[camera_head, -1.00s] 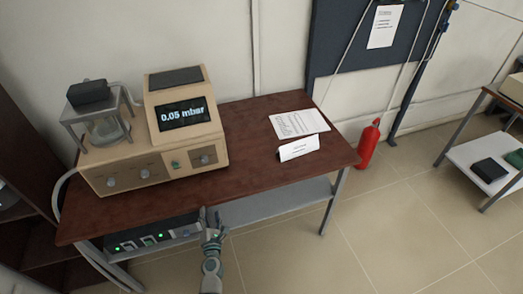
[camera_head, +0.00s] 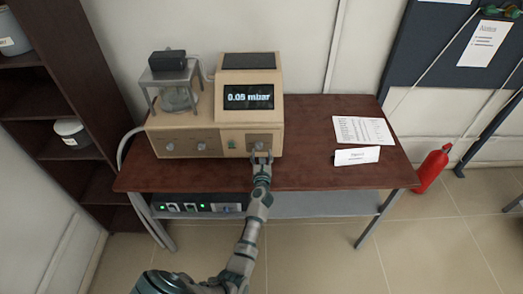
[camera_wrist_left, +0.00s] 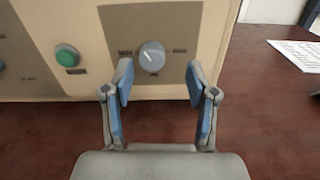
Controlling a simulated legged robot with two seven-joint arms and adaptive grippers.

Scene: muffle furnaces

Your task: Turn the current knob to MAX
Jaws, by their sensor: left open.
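A beige machine (camera_head: 190,142) with a screen (camera_head: 249,97) reading 0.05 mbar stands on the brown table. A round grey knob (camera_wrist_left: 152,54) sits on a grey panel at the right of its front, with small labels around it too blurred to read. My left gripper (camera_head: 261,157) is at the machine's front, before this knob. In the left wrist view the gripper (camera_wrist_left: 158,72) is open, with blue-padded fingers to the left and right of the knob and slightly below it. I cannot tell whether they touch it. My right gripper is not in view.
A green button (camera_wrist_left: 67,56) is left of the knob panel. Papers (camera_head: 363,130) and a folded card (camera_head: 357,156) lie on the table's right. A glass vessel under a metal stand (camera_head: 172,76) tops the machine's left side. A red extinguisher (camera_head: 432,168) stands right of the table.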

